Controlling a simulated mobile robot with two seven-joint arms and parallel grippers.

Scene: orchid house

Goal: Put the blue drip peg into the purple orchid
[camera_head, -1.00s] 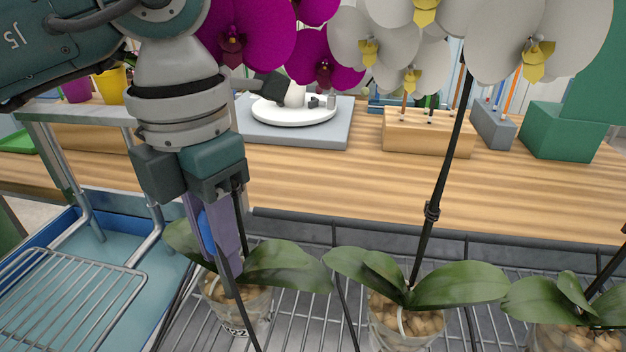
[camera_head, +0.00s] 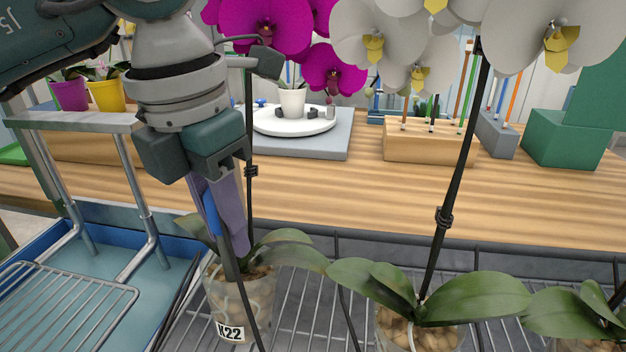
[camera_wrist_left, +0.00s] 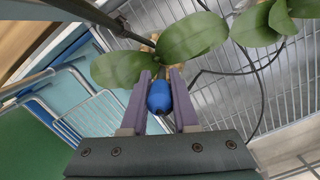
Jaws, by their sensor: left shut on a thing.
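My left gripper (camera_head: 230,240) points down over the clear pot (camera_head: 236,300) of the purple orchid (camera_head: 268,25) at the left of the rack. It is shut on the blue drip peg (camera_head: 211,212), which shows between its purple fingers. The left wrist view shows the blue peg (camera_wrist_left: 160,97) gripped between both fingers, with the orchid's leaves just beyond. The pot has a K22 label and holds bark chunks. My right gripper is not in view.
A white orchid's pot (camera_head: 418,331) stands to the right on the wire rack (camera_head: 302,302). Dark stems and broad leaves rise close to my gripper. A wooden block (camera_head: 432,148) with pegs and a white turntable (camera_head: 292,120) are on the bench behind. A blue tray (camera_head: 150,270) lies left.

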